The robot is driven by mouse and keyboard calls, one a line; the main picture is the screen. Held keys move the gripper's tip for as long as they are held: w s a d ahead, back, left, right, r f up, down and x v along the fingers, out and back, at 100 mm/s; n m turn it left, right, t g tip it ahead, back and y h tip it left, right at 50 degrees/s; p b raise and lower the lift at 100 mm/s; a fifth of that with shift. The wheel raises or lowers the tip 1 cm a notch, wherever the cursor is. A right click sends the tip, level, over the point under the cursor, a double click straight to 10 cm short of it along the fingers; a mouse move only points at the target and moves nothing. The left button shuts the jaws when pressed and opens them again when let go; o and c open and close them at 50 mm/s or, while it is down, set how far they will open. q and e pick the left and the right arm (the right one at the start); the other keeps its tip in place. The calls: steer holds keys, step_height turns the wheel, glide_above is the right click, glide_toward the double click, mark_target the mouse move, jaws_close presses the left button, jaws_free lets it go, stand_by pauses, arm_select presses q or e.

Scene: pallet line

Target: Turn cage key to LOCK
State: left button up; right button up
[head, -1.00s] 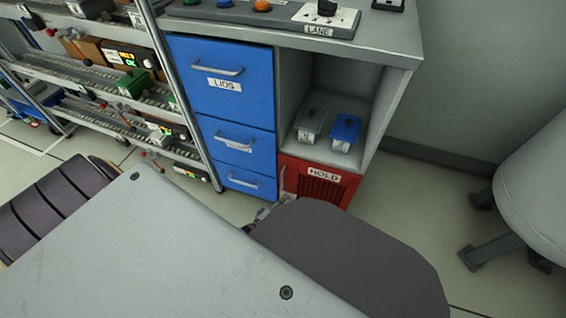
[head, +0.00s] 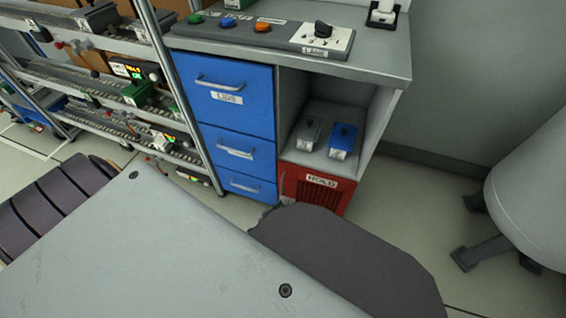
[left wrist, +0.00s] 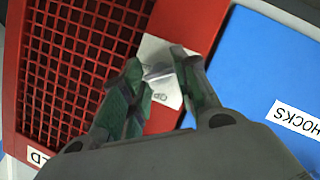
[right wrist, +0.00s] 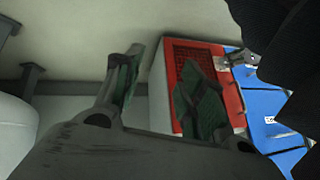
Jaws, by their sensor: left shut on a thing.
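The red HOLD cage (head: 318,190) is the low compartment at the right of the cabinet, with a mesh front. In the left wrist view the cage (left wrist: 75,60) shows close up, with a white key plate (left wrist: 162,97) on its frame. My left gripper (left wrist: 160,80) is shut on the small grey cage key (left wrist: 158,72) in front of this plate. The fingers cover part of the plate, and its lettering is only partly readable, so the key's setting is unclear. In the right wrist view my right gripper (right wrist: 160,90) is open and empty, apart from the cage (right wrist: 190,62).
Blue drawers (head: 232,98) stand left of the cage. A grey bin (head: 308,133) and a blue bin (head: 342,140) sit on the shelf above it. A flow rack (head: 100,95) is at left, and a pale rounded body (head: 535,200) at right.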

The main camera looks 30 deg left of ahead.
arm_select(q)
steer(key=shift+d+m+g+y+p, duration=0.15)
steer(key=shift+m+g+y+p, duration=0.3)
steer(key=shift+m+y, duration=0.55)
steer(key=shift+d+m+g+y+p, duration=0.1)
steer(key=shift+m+g+y+p, duration=0.3)
steer(key=shift+m, duration=1)
arm_select(e)
steer(key=shift+n+g+h, duration=0.3)
steer(key=shift+g, duration=0.1)
steer(key=shift+s+d+r, duration=0.1)
steer(key=shift+d+r, duration=0.1)
steer(key=shift+r, duration=0.55)
steer(key=shift+d+r, duration=0.2)
steer(key=shift+r, duration=0.5)
steer(key=shift+s+d+r, duration=0.1)
steer(key=shift+d+r, duration=0.1)
steer(key=shift+r, duration=0.65)
arm_select(q)
steer(key=o, duration=1)
arm_select(e)
steer(key=shift+w, duration=0.1)
arm_select(q)
steer(key=shift+a+n+t+h+b, duration=0.2)
steer(key=shift+n+t+h+b, duration=0.3)
steer(key=shift+n+h, duration=0.7)
arm_select(e)
steer(key=shift+f, duration=0.6)
